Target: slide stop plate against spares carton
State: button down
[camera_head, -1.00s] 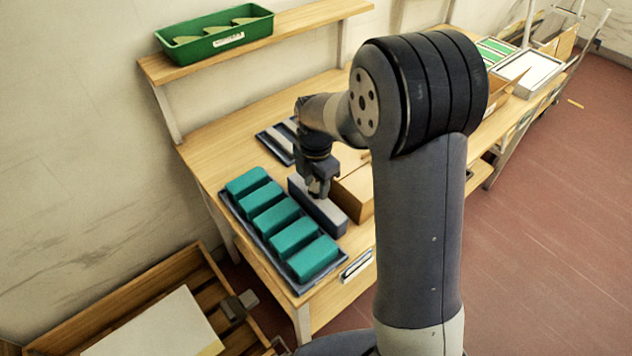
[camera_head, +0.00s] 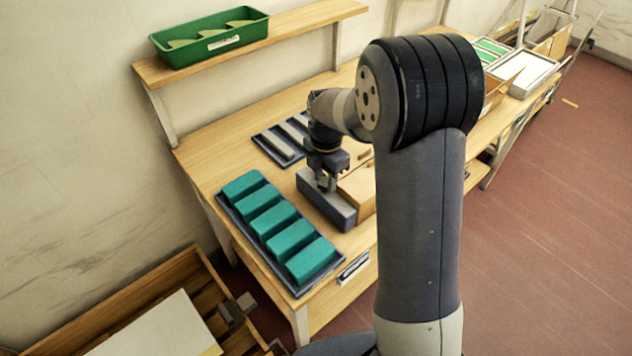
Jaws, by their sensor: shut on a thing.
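The stop plate, a long dark grey block (camera_head: 318,202), stands on the wooden workbench between the teal blocks and the carton. My gripper (camera_head: 326,183) points down and is shut on its upper part near the middle. The spares carton, a tan box (camera_head: 361,190), sits just right of the plate, partly hidden behind my arm. The plate's right side looks very close to the carton; I cannot tell whether they touch along the whole length.
A dark tray (camera_head: 227,207) with several teal blocks lies left of the plate. Another dark tray (camera_head: 266,146) with pale bars lies behind. A green bin (camera_head: 208,46) stands on the shelf above. Bare bench (camera_head: 215,150) shows at the back left.

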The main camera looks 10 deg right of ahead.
jog(key=c, duration=1)
grip_release()
jog(key=shift+o, duration=0.2)
jog(key=shift+r, duration=0.1)
notch_tip(320, 180, up, 11)
jog(key=b, duration=0.1)
jog(key=shift+f, duration=0.2)
notch_tip(320, 180, down, 11)
jog(key=shift+r+p, duration=0.15)
jog(key=shift+p, duration=0.4)
jog(key=shift+s+a, duration=0.6)
jog(key=shift+a, duration=0.25)
jog(key=shift+s+a, duration=0.55)
jog(key=shift+a, duration=0.3)
